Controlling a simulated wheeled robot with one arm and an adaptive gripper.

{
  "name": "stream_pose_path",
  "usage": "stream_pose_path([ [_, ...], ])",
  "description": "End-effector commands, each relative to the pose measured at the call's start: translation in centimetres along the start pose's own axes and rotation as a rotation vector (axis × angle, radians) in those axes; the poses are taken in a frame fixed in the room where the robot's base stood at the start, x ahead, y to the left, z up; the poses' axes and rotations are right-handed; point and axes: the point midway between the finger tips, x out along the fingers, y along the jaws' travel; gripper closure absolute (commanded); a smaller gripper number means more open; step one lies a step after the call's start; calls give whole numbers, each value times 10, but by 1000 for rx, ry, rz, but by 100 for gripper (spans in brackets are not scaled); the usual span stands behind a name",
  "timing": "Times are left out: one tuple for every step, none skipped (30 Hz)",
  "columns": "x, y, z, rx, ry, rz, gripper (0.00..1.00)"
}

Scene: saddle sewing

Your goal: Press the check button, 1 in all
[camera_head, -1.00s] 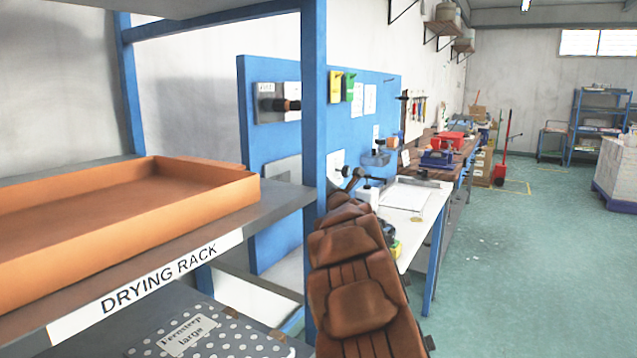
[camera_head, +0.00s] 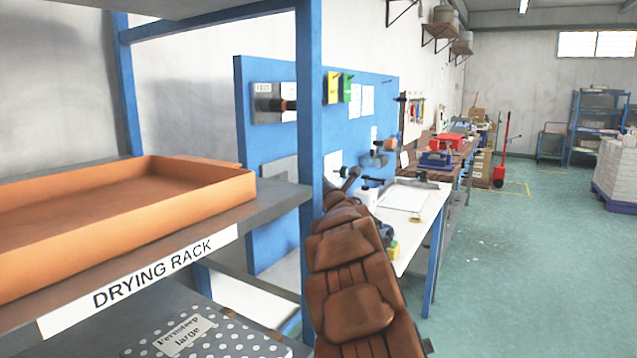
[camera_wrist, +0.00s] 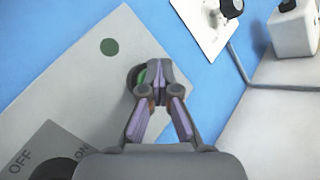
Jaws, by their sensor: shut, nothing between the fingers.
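In the wrist view, a round green button (camera_wrist: 141,78) in a dark ring sits on a light grey plate (camera_wrist: 75,85) on the blue board. My gripper (camera_wrist: 154,72) is shut and empty, with its fingertips right in front of the button and covering its right part. I cannot tell whether the tips touch it. A flat green dot (camera_wrist: 109,47) is on the plate, up and to the left of the button. In the head view the button cannot be made out.
A dark knob (camera_wrist: 54,170) marked OFF and ON is at lower left in the wrist view. A white plate with a black knob (camera_wrist: 231,8) is at upper right. In the head view, the drying rack (camera_head: 275,205) with an orange tray (camera_head: 245,190) stands close at left.

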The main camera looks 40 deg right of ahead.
Motion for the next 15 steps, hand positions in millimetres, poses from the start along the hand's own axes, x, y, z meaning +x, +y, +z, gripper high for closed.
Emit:
stream_pose_path([
  [2, 4, -10, -3, 12, 7, 100],
  [2, 4, -11, -3, 12, 7, 100],
  [2, 4, -11, -3, 12, 7, 100],
  [2, 4, -11, -3, 13, 7, 100],
  [2, 5, -11, -3, 13, 7, 100],
  [3, 5, -12, -4, 13, 7, 100],
  [3, 5, -12, -4, 14, 7, 100],
  [3, 5, -12, -4, 14, 7, 100],
  [3, 5, -12, -4, 14, 7, 100],
  [3, 5, -13, -5, 14, 7, 100],
  [3, 5, -13, -5, 14, 7, 100],
  [4, 5, -13, -5, 15, 7, 100],
  [4, 5, -13, -5, 15, 7, 100],
  [4, 5, -13, -5, 15, 7, 100],
  [4, 5, -14, -5, 15, 6, 100],
])
